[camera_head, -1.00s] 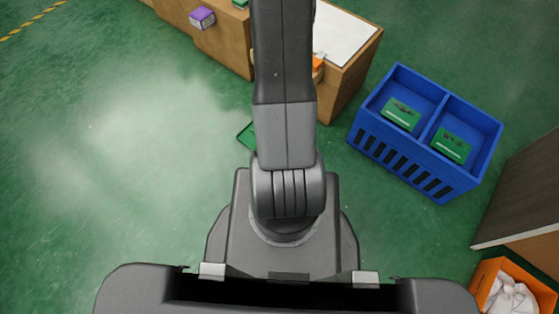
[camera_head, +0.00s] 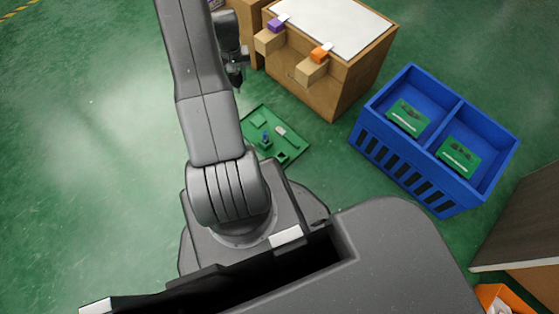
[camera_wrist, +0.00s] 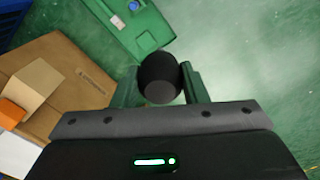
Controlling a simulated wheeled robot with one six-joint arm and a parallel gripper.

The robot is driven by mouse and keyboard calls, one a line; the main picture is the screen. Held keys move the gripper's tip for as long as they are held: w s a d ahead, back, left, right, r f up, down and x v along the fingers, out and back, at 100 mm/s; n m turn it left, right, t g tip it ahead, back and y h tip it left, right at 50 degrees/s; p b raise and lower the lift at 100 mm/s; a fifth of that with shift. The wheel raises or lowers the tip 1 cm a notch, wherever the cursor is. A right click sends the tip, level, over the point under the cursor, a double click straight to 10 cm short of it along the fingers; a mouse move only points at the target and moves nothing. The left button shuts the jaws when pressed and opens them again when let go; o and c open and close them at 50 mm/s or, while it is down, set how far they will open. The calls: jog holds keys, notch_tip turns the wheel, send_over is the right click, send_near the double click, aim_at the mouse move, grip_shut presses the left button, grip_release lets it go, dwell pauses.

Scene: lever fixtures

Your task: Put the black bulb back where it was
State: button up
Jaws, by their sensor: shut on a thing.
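The black bulb (camera_wrist: 160,76) is a dark rounded piece between the two fingers of my gripper (camera_wrist: 160,86) in the wrist view. My gripper is shut on it and holds it above the floor. Part of the board (camera_wrist: 125,28) shows beyond the bulb in the wrist view. The bulb's underside is hidden.
A wooden cabinet (camera_head: 335,95) with a white top stands behind the board, with purple and orange blocks at its front. A blue two-part crate (camera_head: 372,135) holding green boxes stands to the right. An orange bin (camera_head: 490,292) is at bottom right. Open green floor lies left.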

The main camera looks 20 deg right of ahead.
jog(key=s+d+f+m+b, duration=0.15)
jog(key=s+d+f, duration=0.3)
jog(key=f, duration=0.45)
jog(key=s+d+f+b, duration=0.3)
jog(key=s+f, duration=0.3)
jog(key=f, duration=0.3)
jog(key=s+d+f+m+b, duration=0.1)
jog(key=s+d+f+b, duration=0.15)
jog(key=s+f, duration=0.45)
jog(key=shift+w+d+f+b, duration=0.15)
jog(key=shift+w+f+b, duration=0.25)
jog(key=shift+f, duration=1.55)
jog(key=shift+w+d+f+b, duration=0.1)
jog(key=shift+w+f+b, duration=0.3)
jog(key=shift+f, duration=1.6)
jog(key=shift+w+d+f+b, duration=0.15)
jog(key=shift+w+f+b, duration=0.25)
jog(key=shift+f, duration=1.55)
jog(key=shift+s, duration=0.1)
jog(key=shift+f+b, duration=0.2)
jog(key=shift+b, duration=0.1)
jog(key=o, duration=0.7)
jog(key=shift+r, duration=0.1)
